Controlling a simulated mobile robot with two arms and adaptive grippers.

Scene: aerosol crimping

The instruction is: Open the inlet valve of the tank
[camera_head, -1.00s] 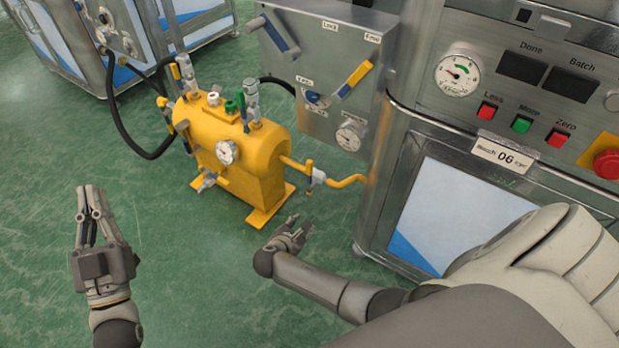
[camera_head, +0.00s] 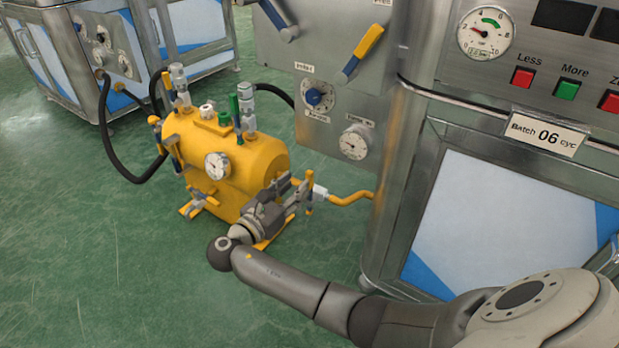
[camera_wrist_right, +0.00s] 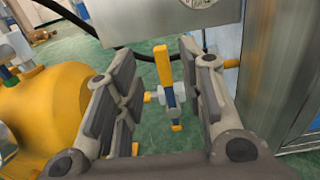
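The yellow tank (camera_head: 255,165) stands on the green floor, its round gauge (camera_head: 217,166) facing me; its side also shows in the right wrist view (camera_wrist_right: 50,112). A valve with an upright yellow handle (camera_head: 310,182) sits on the yellow pipe at the tank's right side. My right gripper (camera_head: 291,196) is beside this valve. In the right wrist view the fingers are open, with the yellow-and-blue valve handle (camera_wrist_right: 164,70) showing in the gap, apparently not gripped. Which valve is the inlet is not labelled. My left gripper is out of view.
A steel machine (camera_head: 410,190) with gauges and buttons stands close on the right. Its side panel (camera_head: 340,110) carries a blue knob and lever handles. A black hose (camera_head: 112,160) curves left of the tank to another cabinet (camera_head: 75,60). Floor at left is clear.

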